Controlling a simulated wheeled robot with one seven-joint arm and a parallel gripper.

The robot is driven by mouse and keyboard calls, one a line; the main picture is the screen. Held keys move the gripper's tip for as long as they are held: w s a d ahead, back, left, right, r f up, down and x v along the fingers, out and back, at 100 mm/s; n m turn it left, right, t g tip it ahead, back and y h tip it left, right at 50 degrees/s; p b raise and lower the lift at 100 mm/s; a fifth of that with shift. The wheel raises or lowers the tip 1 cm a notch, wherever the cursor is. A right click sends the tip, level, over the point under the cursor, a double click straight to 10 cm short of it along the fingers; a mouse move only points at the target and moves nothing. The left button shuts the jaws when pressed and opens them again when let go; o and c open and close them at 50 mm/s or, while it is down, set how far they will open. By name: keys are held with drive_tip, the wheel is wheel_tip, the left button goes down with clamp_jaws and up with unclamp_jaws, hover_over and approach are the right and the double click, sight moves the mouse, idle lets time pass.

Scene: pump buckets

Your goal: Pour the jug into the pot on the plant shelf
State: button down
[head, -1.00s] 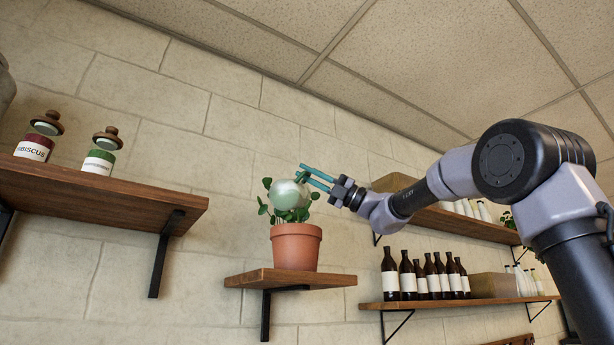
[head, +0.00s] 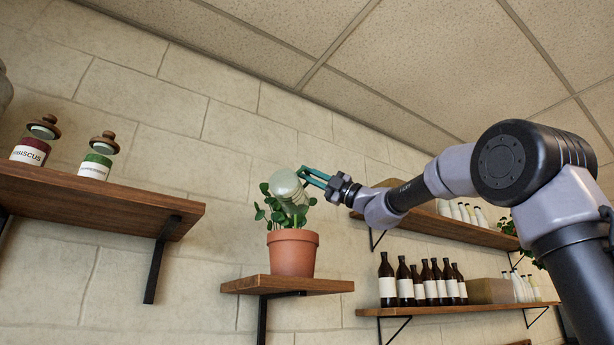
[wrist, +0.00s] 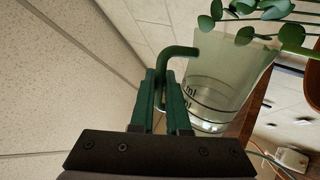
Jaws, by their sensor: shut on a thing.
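A terracotta pot (head: 292,254) with a leafy green plant stands on a small wooden shelf (head: 265,285) in the head view. My gripper (head: 312,177) is above and to the right of the pot, with its teal fingers shut on the handle of a pale translucent jug (head: 286,184). The jug is tilted among the upper leaves, over the pot. In the wrist view, my gripper (wrist: 170,100) holds the green handle and the jug (wrist: 215,85) shows clear walls with dark markings. Leaves overlap the jug's mouth. I cannot tell whether liquid is flowing.
A shelf (head: 90,205) with two lidded jars stands at the left. At the right, a shelf holds brown bottles (head: 420,282), and another shelf (head: 450,230) is above it, behind my arm. The wall above the plant is clear.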

sight(298, 180)
drive_tip(key=shift+w+d+r+m+t+h, duration=0.1)
drive_tip(key=shift+w+r+m+t+h, duration=0.2)
drive_tip(key=shift+m+t, duration=0.35)
drive_tip(key=shift+w+d+r+m+t+h, duration=0.1)
drive_tip(key=shift+w+m+t, duration=0.35)
drive_tip(key=shift+m, duration=0.45)
drive_tip(key=shift+w+r+m+t+h, duration=0.1)
drive_tip(key=shift+w+m+t+h, duration=0.1)
drive_tip(key=shift+w+m+t, duration=0.4)
drive_tip(key=shift+s+m, duration=0.2)
drive_tip(key=shift+m, duration=0.05)
